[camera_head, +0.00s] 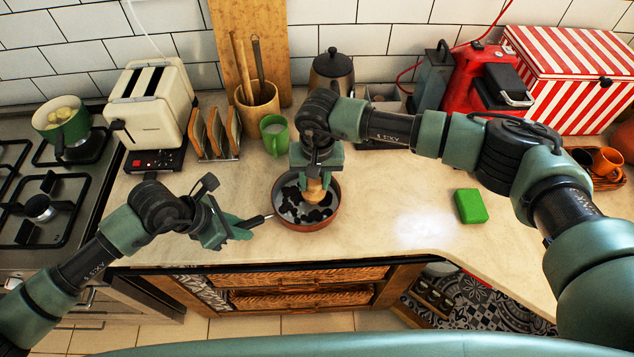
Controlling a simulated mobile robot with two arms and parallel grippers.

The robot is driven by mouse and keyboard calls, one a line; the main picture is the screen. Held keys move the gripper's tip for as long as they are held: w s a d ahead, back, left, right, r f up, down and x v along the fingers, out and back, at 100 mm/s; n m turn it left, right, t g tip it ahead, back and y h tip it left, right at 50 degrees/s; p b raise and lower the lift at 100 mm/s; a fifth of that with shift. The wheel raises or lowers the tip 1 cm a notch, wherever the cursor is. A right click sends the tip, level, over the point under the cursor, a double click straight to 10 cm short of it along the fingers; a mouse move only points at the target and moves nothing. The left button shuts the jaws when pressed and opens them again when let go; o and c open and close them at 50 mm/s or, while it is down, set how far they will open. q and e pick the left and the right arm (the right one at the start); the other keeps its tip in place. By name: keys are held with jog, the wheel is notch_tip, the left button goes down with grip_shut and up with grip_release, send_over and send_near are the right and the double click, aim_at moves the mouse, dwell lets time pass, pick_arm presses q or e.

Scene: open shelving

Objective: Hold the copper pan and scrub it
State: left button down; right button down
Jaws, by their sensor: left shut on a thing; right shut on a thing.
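The copper pan (331,218) sits on the counter near its front edge, with dark patches across its grey inside. Its dark handle (258,219) points left. My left gripper (243,226) is shut on the pan's handle. My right gripper (316,176) points down over the pan and is shut on a wooden-coloured scrubber (316,191). The scrubber's lower end is inside the pan, over the dark patches; whether it presses on the bottom I cannot tell. My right gripper hides part of the pan's far rim.
A green sponge (470,206) lies on the counter to the right. A green mug (275,135), a utensil holder (258,106), a toast rack (215,134) and a toaster (152,103) stand behind. The stove (40,207) is at left. The counter between pan and sponge is clear.

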jog(key=shift+w+a, duration=0.3)
jog(key=shift+a, duration=0.2)
jog(key=shift+w+a, duration=0.25)
jog(key=shift+a, duration=0.25)
jog(key=shift+s+a+f, duration=0.1)
jog(key=shift+s+a, duration=0.15)
jog(key=shift+a, duration=0.25)
jog(key=shift+s+a, duration=0.25)
jog(key=shift+a, duration=0.25)
jog(key=shift+s+a, duration=0.25)
jog(key=shift+s, duration=0.35)
jog(key=shift+s+a, duration=0.25)
jog(key=shift+s, duration=0.35)
jog(key=shift+s+d+r, duration=0.1)
jog(key=shift+s+d, duration=0.2)
jog(key=shift+s, duration=0.2)
jog(key=shift+s+d+r, duration=0.1)
jog(key=shift+s+d, duration=0.2)
jog(key=shift+s, duration=0.2)
jog(key=shift+d, duration=0.1)
